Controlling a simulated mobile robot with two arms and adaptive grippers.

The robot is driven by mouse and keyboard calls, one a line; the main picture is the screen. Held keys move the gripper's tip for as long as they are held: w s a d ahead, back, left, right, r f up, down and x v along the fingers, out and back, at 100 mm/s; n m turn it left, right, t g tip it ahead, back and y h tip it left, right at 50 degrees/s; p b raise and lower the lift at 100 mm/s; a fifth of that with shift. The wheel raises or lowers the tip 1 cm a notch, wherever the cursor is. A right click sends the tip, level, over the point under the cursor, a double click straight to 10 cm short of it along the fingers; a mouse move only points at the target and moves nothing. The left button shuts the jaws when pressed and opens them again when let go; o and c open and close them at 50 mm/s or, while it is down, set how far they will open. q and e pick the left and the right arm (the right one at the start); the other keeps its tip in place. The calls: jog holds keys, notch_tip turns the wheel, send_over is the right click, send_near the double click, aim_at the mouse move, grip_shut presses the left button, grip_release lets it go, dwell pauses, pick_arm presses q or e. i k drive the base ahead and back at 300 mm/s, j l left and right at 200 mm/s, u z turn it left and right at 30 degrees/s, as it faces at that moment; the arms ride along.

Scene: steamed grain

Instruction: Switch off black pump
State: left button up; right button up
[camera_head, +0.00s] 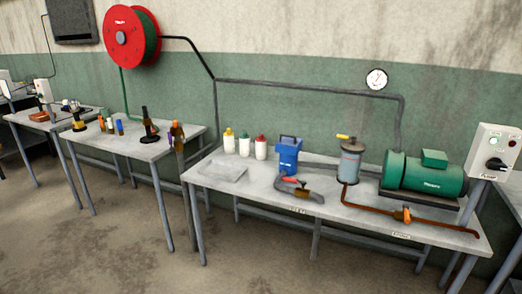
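No pump that is clearly black shows. A green motor or pump (424,178) sits at the right end of the nearest table. To its right, at the right edge, is a light grey control box (480,150) with a black rotary knob (495,164), a green light (495,141) and a label too small to read. A similar small white box (43,88) stands at the far left table, beside a small grey and dark device (71,105); its details are too small to tell. Neither of my grippers is in view.
The nearest table (260,196) holds several bottles, a blue container (288,153), a grey cylinder (350,160) and brown piping (370,208). A middle table (110,140) holds small bottles. A red hose reel (131,36) hangs on the wall. The floor in front is clear.

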aim_at(494, 163)
jog(key=z, duration=1.6)
jog(key=i+l, duration=0.35)
jog(key=i+l+u, duration=0.1)
jog(key=i+l, duration=0.65)
jog(key=l, duration=0.25)
jog(key=i+l+u, duration=0.1)
jog(key=i+l, duration=0.6)
jog(key=l, duration=0.25)
